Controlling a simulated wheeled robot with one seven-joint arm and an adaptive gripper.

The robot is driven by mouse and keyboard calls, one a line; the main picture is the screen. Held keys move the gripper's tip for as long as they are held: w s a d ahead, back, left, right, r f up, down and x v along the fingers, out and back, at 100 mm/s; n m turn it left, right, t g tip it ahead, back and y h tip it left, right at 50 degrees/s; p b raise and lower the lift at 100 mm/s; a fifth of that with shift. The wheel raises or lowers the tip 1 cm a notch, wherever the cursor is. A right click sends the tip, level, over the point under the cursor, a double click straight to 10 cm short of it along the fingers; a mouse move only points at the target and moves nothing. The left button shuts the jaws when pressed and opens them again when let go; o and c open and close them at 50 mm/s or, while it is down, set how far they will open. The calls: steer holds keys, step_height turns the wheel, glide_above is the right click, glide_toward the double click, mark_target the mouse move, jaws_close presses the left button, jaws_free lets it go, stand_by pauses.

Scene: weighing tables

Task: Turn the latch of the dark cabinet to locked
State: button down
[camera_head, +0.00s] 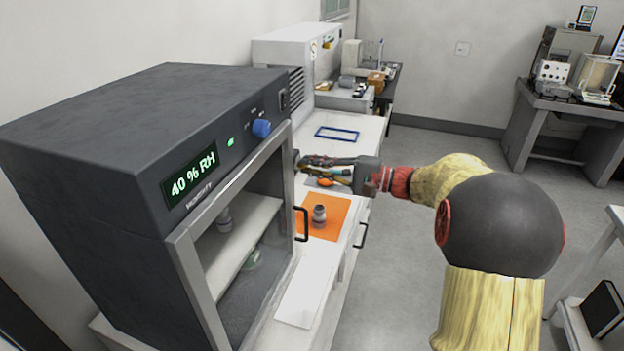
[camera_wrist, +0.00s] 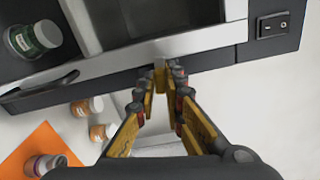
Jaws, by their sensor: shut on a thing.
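The dark cabinet (camera_head: 130,135) stands at the left in the head view. It has a grey-framed glass door, a black bar handle (camera_head: 302,224), a blue knob (camera_head: 261,128) and a display reading 40 % RH. My gripper (camera_head: 302,164) reaches in from the right to the far edge of the door. In the wrist view my gripper (camera_wrist: 166,72) has its yellow-padded fingers shut on the small brassy latch (camera_wrist: 160,66) at the door frame's edge. The fingers hide part of the latch, and its exact angle cannot be told. The door looks closed against the cabinet.
An orange mat (camera_head: 340,209) with a small jar (camera_head: 319,215) lies on the white counter below the arm. A blue frame (camera_head: 337,134) lies farther back. In the wrist view, bottles (camera_wrist: 87,106) stand near the door handle (camera_wrist: 40,86), and a rocker switch (camera_wrist: 273,24) is at upper right.

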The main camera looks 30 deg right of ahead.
steer(key=shift+f+n+b, duration=0.2)
steer(key=shift+n+b, duration=0.9)
steer(key=shift+b, duration=0.25)
steer(key=c, duration=1.9)
jaws_free()
steer(key=shift+r, duration=0.1)
steer(key=v, duration=1.2)
